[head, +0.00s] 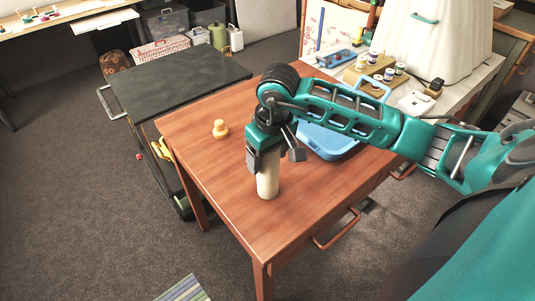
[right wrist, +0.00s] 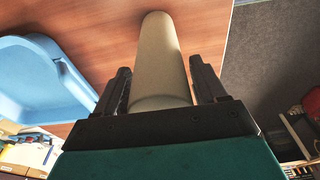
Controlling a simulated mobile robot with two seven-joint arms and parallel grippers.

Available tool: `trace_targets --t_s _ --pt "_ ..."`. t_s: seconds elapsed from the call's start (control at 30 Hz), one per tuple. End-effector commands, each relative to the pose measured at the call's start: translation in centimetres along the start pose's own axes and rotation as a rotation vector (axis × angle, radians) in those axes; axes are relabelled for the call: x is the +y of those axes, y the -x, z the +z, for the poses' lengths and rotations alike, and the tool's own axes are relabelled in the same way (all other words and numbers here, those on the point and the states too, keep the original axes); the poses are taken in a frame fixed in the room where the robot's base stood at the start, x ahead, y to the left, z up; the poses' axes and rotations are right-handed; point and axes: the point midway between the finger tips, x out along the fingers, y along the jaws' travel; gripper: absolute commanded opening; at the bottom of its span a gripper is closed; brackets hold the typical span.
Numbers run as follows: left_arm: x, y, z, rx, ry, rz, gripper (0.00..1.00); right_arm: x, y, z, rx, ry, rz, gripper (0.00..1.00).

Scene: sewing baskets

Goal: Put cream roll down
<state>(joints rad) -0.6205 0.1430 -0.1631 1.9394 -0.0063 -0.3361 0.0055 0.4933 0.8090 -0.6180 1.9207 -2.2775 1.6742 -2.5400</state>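The cream roll (head: 267,182) is a pale, plain cylinder. In the head view it stands upright, its lower end at the top of the wooden table (head: 215,165). My right gripper (head: 262,168) points down over its upper end. In the right wrist view the roll (right wrist: 160,70) lies between the two fingers of my right gripper (right wrist: 160,75). A thin gap seems to show between the roll and each finger, so the gripper looks open around it. The roll's upper end is hidden by the gripper in the head view. My left gripper is not in view.
A small cream spool-like piece (head: 220,129) stands left of the gripper. A blue tray (head: 330,145) lies behind my right arm; it also shows in the wrist view (right wrist: 40,75). A black-topped cart (head: 185,85) adjoins the far left. The table's front left is clear.

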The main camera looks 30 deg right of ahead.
Motion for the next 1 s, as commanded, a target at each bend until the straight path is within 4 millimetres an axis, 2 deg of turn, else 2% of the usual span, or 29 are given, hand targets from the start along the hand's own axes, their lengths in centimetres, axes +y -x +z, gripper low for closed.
trace_targets --t_s 0.1,0.43,0.57,0.8,1.0 --pt "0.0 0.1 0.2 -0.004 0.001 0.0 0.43 0.0 0.0 0.0 0.0 0.0 0.0 0.8" --pt "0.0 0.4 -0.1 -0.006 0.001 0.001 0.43 0.0 0.7 -0.1 0.002 0.0 0.0 0.8" --pt "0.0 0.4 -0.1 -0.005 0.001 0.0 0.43 0.1 3.0 -0.2 0.006 0.002 0.003 0.8" --pt "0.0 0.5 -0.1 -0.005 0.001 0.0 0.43 0.1 8.3 -0.2 0.006 0.001 0.002 0.8" --pt "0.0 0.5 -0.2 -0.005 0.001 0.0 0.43 0.0 11.3 -0.1 0.004 0.0 0.0 0.8"
